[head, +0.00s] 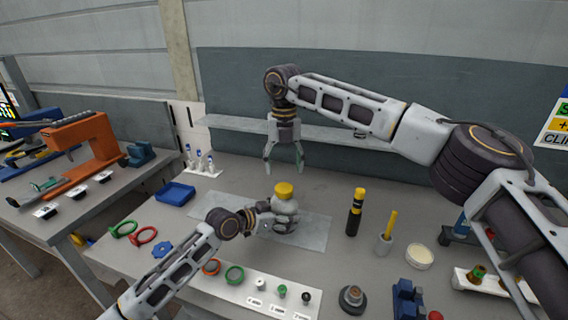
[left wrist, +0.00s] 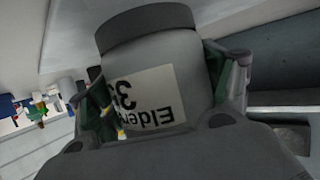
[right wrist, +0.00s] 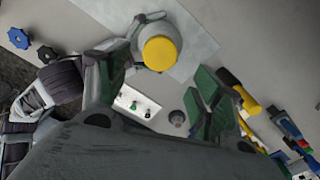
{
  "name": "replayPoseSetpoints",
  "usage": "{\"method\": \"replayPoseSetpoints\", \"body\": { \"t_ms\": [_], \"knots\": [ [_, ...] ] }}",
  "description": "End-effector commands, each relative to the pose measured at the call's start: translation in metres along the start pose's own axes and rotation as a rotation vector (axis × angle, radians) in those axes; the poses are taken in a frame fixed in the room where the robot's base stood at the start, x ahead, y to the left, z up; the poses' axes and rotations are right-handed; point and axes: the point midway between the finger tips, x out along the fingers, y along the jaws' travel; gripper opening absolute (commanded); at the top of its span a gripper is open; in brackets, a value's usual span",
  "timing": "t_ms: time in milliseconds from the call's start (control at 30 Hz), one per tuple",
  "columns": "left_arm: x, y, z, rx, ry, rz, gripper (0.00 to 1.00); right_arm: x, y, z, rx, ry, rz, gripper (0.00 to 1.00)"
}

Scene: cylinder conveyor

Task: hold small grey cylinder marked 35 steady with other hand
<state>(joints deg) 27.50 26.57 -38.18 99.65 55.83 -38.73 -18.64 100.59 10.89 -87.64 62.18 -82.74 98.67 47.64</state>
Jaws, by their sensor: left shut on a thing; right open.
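The small grey cylinder (left wrist: 160,70) fills the middle of the left wrist view, with a white label (left wrist: 147,98) that reads upside down, partly hidden. In the head view it stands on the grey mat, mostly hidden by my left gripper (head: 268,222), with a yellow cap (head: 284,189) on top. My left gripper is shut on the cylinder, one finger on each side. My right gripper (head: 285,168) is open and empty above and behind the cap. In the right wrist view the yellow cap (right wrist: 160,54) shows beyond the open fingers (right wrist: 158,95).
The grey mat (head: 318,232) lies under the cylinder. A blue tray (head: 175,193), green ring (head: 123,229) and red ring (head: 143,235) lie left. A white strip (head: 245,292) with small parts lies in front.

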Motion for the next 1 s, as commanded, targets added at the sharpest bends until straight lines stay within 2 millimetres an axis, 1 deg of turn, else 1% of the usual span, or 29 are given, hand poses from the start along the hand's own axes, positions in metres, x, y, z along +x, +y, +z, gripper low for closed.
{"method": "replayPoseSetpoints", "body": {
  "t_ms": [167,367,467,800,1000],
  "knots": [
    [0.0,0.0,0.0,0.0,0.0,0.0,0.12,0.002,0.0,0.0,-0.001,0.0,0.0,0.66],
    [0.0,0.0,0.0,0.0,0.0,0.0,0.12,0.013,0.0,0.0,-0.001,0.002,-0.001,0.66],
    [0.0,0.0,0.0,0.0,0.0,0.0,0.12,0.022,0.0,0.0,-0.001,0.001,0.0,0.66],
    [0.0,0.0,0.0,0.0,0.0,0.0,0.12,0.061,-0.001,0.0,0.0,0.002,-0.001,0.66],
    [0.0,0.0,0.0,0.0,0.0,0.0,0.12,0.076,-0.001,0.0,0.0,0.001,-0.001,0.66]
  ]
}}
